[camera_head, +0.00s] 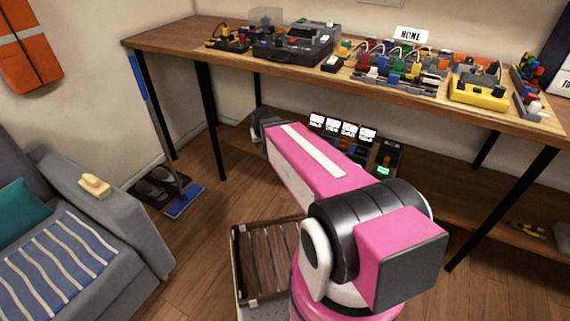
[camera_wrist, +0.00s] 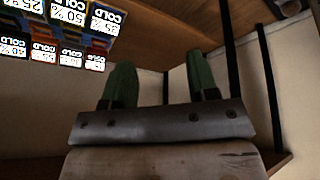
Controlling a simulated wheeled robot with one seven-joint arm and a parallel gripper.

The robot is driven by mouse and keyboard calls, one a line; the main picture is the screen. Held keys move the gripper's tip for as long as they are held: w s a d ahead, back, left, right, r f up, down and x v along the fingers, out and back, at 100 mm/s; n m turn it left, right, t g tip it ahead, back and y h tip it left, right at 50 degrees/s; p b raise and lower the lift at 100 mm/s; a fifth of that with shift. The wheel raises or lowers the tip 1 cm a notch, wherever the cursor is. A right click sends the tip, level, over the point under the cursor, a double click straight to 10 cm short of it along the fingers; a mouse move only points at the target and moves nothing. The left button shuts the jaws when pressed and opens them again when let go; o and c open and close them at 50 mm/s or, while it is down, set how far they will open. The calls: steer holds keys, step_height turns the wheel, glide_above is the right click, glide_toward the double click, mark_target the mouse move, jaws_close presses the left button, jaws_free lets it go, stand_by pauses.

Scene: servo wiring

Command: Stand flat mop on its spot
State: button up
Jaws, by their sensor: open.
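The flat mop (camera_head: 184,204) is at the left in the head view, just off the left end of the workbench. Its blue head is on the floor, and its handle, blue at the top and grey below, rises with a slight lean to the left. I cannot tell whether the handle touches the bench. No marked spot for it can be made out. My gripper (camera_wrist: 155,85) has its two green fingers spread apart with nothing between them in the wrist view. In the head view it is mostly hidden behind my pink arm, near the bench's lower shelf, well right of the mop.
The wooden workbench (camera_head: 225,57) carries electronics on top. Below are labelled bins (camera_head: 342,130), also in the wrist view (camera_wrist: 55,45). Dark shoes (camera_head: 152,188) lie beside the mop head. A grey sofa (camera_head: 130,215) stands left; a slatted crate (camera_head: 270,262) stands in front. Some floor between is clear.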

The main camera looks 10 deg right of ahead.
steer(key=s+d+f+g, duration=0.1)
steer(key=s+d+g, duration=0.1)
steer(key=s, duration=0.4)
steer(key=s+d+g, duration=0.3)
steer(key=s, duration=0.4)
steer(key=shift+d+f+y, duration=0.35)
steer(key=shift+d+y, duration=0.05)
steer(key=shift+s, duration=0.1)
